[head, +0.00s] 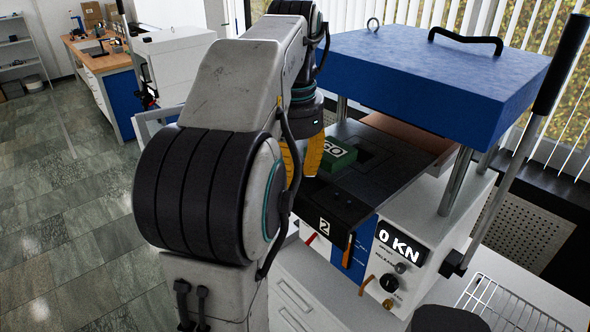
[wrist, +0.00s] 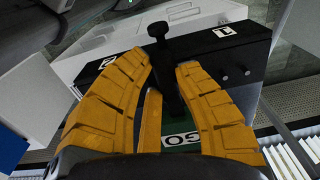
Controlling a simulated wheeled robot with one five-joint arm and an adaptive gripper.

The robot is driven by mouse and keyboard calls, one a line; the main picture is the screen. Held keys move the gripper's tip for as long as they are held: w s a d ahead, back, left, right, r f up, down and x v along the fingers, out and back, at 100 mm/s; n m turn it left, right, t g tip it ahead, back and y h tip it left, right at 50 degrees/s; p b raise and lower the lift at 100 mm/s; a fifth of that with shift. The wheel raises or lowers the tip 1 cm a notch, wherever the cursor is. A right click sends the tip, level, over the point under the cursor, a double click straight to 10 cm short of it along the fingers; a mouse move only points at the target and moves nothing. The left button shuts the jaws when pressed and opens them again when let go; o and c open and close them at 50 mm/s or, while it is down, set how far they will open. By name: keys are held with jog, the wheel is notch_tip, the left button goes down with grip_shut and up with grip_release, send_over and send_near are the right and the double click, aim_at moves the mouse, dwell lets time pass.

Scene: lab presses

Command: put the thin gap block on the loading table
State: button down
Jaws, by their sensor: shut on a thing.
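My gripper (head: 305,165) has yellow fingers and hangs over the near left part of the dark loading table (head: 330,200) of the press. A green block (head: 340,152) with white marking, like "60" or "GO", is at the fingers; I take it as the thin gap block.
The blue press top (head: 440,75) stands above the table on metal posts (head: 455,182). A long black-gripped lever (head: 560,65) rises at the right. A wire rack (head: 510,305) lies at lower right. Open floor (head: 70,200) lies left.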

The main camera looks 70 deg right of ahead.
aim_at(334, 150)
jog(key=shift+d, duration=0.1)
dwell(0.3)
jog(key=shift+s+d+f+b, duration=0.1)
jog(key=shift+s+d+b, duration=0.05)
jog(key=shift+s+d, duration=0.4)
jog(key=shift+s+d+f+b, duration=0.1)
jog(key=shift+s+d, duration=0.2)
jog(key=shift+d, duration=0.45)
jog(key=shift+s+d+f+b, duration=0.1)
jog(key=shift+s+d+b, duration=0.05)
jog(key=shift+s+d, duration=0.4)
jog(key=shift+s+d+r+p, duration=0.1)
jog(key=shift+s+d+p, duration=0.2)
jog(key=shift+d, duration=0.35)
jog(key=shift+s+d+f+p, duration=0.1)
jog(key=shift+s+d+p, duration=0.35)
jog(key=shift+d, duration=0.35)
jog(key=shift+s+d+f+p, duration=0.1)
jog(key=shift+s+d+p, duration=0.15)
jog(key=shift+s+d, duration=0.4)
jog(key=shift+w+d+f, duration=0.15)
jog(key=shift+f, duration=0.35)
jog(key=shift+f+b, duration=0.35)
jog(key=shift+f, duration=0.1)
jog(key=c, duration=1)
grip_release()
